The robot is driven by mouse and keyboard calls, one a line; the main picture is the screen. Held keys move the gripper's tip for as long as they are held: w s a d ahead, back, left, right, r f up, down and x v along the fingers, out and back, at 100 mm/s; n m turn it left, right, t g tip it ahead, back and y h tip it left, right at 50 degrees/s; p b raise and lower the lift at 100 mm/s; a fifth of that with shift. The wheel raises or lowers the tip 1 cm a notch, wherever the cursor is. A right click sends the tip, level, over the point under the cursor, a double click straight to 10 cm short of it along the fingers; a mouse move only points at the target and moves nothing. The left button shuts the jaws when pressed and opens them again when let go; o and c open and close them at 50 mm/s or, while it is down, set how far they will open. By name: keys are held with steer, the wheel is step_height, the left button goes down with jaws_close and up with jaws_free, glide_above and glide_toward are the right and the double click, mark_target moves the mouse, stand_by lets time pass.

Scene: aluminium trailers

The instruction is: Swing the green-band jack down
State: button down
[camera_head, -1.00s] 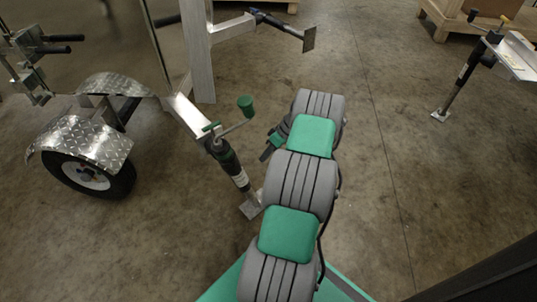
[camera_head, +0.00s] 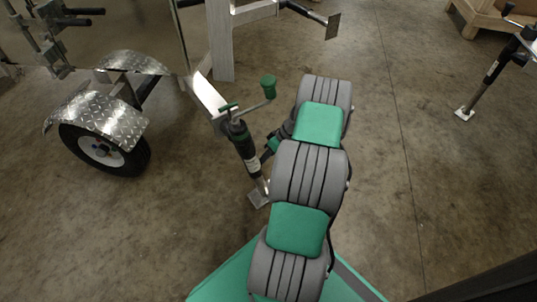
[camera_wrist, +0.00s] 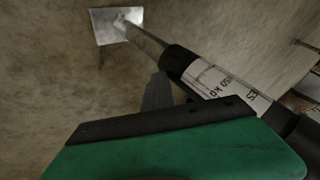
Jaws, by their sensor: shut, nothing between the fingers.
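The green-band jack (camera_head: 243,143) hangs from the silver trailer beam. It has a black tube with a green band and a crank with a green knob (camera_head: 269,86). Its leg slopes down and slightly right to a square foot plate (camera_head: 258,197) near the floor; I cannot tell whether they touch. My gripper (camera_head: 266,153) is shut and empty, just right of the jack tube, partly hidden by my arm. In the wrist view, my dark finger (camera_wrist: 157,92) is close beside the labelled tube (camera_wrist: 218,82); contact is unclear. The foot plate (camera_wrist: 115,25) shows beyond.
A trailer wheel (camera_head: 103,150) under a diamond-plate fender (camera_head: 97,105) stands at left. An upright post (camera_head: 221,45) and another jack's plate (camera_head: 333,26) are behind. A third jack (camera_head: 490,72) stands at right. Floor between the jacks is clear.

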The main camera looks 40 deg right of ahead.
mark_target(258, 164)
steer(key=a, duration=0.1)
steer(key=a+f, duration=0.1)
steer(key=a, duration=0.1)
steer(key=shift+w+f, duration=0.1)
steer(key=shift+f, duration=0.15)
